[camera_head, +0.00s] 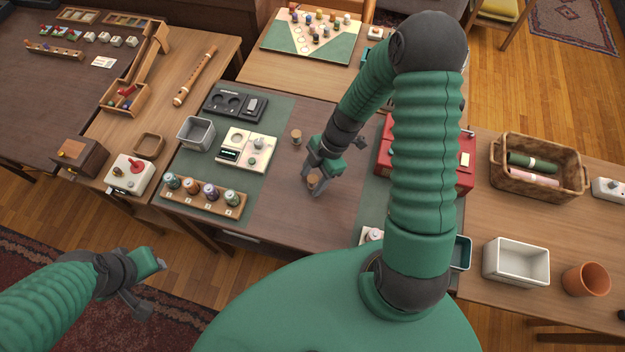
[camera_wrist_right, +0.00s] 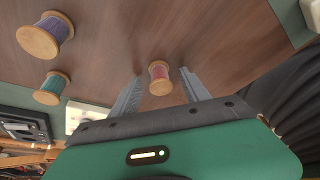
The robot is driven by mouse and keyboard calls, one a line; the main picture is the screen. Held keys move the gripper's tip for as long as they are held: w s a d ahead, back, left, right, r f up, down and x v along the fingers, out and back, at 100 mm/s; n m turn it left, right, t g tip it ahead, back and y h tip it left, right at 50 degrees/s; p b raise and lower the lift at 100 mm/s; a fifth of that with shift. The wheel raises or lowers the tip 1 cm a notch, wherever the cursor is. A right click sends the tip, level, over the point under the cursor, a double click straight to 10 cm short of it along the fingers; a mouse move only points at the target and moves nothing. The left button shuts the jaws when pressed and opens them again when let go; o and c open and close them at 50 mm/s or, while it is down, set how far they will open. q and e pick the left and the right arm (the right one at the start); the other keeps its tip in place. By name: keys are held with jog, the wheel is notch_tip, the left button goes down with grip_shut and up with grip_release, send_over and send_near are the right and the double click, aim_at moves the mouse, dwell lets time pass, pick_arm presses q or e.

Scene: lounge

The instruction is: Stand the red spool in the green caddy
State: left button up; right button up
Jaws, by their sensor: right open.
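The red spool (camera_wrist_right: 160,77), with wooden ends, stands on the brown table between the two fingers of my right gripper (camera_wrist_right: 157,92) in the right wrist view. The fingers are open, with a gap on each side of it. In the head view, a spool's wooden top (camera_head: 313,181) shows at the right gripper (camera_head: 316,186); its thread is mostly hidden. A teal-green open box (camera_head: 462,252), likely the green caddy, is partly hidden behind my right arm. My left gripper (camera_head: 152,284) hangs at lower left, away from the table; its jaw gap is unclear.
A red case (camera_head: 466,163) and white bin (camera_head: 516,262) are right.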

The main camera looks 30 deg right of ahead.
grip_shut()
dwell(0.3)
jog(key=shift+r, duration=0.1)
